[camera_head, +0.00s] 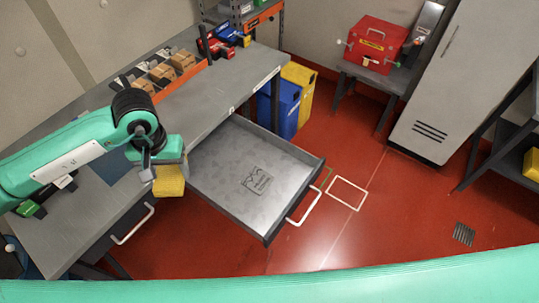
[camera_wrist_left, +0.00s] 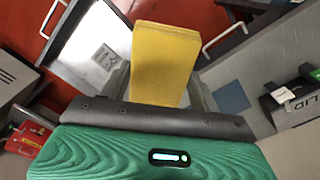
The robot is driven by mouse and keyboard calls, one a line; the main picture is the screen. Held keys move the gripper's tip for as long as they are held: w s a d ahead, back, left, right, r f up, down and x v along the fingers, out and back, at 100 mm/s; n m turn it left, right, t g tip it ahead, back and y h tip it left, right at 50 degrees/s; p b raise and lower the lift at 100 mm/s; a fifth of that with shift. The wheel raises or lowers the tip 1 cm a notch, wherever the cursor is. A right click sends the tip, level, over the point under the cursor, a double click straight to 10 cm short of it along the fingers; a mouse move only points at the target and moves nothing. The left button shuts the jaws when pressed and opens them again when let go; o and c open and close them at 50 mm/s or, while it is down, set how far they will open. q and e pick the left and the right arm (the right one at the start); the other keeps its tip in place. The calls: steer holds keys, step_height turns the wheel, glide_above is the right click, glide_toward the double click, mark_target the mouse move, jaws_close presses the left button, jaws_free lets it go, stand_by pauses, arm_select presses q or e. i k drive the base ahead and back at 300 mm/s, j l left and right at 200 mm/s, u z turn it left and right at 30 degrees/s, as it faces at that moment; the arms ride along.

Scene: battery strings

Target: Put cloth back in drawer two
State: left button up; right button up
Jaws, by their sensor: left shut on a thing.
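A folded yellow cloth (camera_head: 169,182) hangs from my left gripper (camera_head: 170,162), which is shut on it. In the left wrist view the cloth (camera_wrist_left: 165,62) fills the space between the fingers. An open grey drawer (camera_head: 222,163) is pulled out from under the workbench. It looks empty apart from a dark printed marking on its floor. The cloth is held at the drawer's left side; its height above the drawer is hard to tell. The open drawer also shows at upper left in the left wrist view (camera_wrist_left: 98,48). My right gripper is not in view.
The workbench (camera_head: 200,103) carries small brown boxes (camera_head: 162,75) and red and blue items. A shut drawer with a white handle (camera_head: 133,224) is left of the open one. Blue (camera_head: 279,106) and yellow bins stand behind it.

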mark_target(268, 157)
steer(key=i+l+z, duration=0.3)
steer(key=i+l, duration=0.5)
steer(key=i, duration=0.15)
